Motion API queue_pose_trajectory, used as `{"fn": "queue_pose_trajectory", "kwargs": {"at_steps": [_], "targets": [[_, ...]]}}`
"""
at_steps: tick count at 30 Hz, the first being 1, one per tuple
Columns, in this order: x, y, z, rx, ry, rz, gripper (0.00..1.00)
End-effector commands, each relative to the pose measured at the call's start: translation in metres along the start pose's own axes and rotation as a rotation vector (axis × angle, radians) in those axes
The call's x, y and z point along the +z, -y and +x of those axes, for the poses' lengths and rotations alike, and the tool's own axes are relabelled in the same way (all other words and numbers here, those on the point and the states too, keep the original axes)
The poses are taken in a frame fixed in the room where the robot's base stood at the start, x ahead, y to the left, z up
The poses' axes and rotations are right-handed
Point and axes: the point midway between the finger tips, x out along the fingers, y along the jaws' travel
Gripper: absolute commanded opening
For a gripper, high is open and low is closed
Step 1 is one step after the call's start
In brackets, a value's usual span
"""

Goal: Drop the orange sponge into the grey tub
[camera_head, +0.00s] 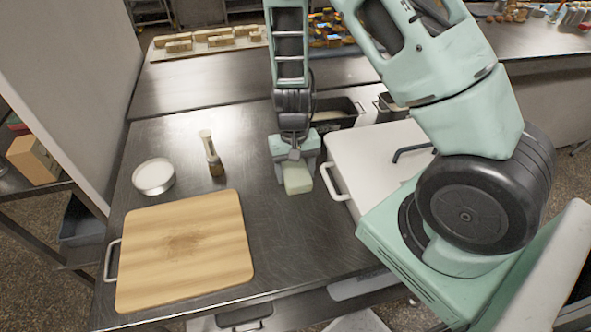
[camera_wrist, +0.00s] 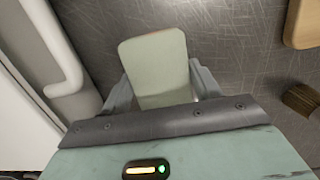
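A pale green block (camera_head: 297,178) with rounded corners is at my gripper (camera_head: 296,172), low over the steel counter. In the wrist view the block (camera_wrist: 155,65) lies between both fingers (camera_wrist: 162,85), which meet its sides; a thin tan-orange edge shows along its far end. It looks like a sponge seen on its green face; no other sponge is clear. I cannot tell whether it touches the counter. A blue-grey tub (camera_head: 80,222) stands low at the left, beyond the counter edge. A dark tub (camera_head: 335,113) stands behind my gripper.
A wooden cutting board (camera_head: 185,250), a white round bowl (camera_head: 153,177) and a brush (camera_head: 211,155) lie left on the counter (camera_head: 285,235). A white lidded box (camera_head: 370,150) with a handle is close right of my gripper. Loaves on a board (camera_head: 205,50) are at the back.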

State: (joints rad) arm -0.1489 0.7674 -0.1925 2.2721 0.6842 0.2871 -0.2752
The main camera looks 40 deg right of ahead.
Motion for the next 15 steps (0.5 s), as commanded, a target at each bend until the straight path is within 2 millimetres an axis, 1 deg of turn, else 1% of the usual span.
{"fn": "queue_pose_trajectory", "kwargs": {"at_steps": [1,2,10,14,15], "targets": [[0.000,0.000,0.000,0.000,0.000,0.000,0.77],[0.000,0.000,0.000,0.000,0.000,0.000,0.80],[0.000,0.000,-0.001,0.000,0.000,0.000,0.80],[0.000,0.000,-0.010,0.000,-0.003,-0.001,0.80],[-0.001,0.001,-0.015,-0.001,-0.004,-0.003,0.80]]}}
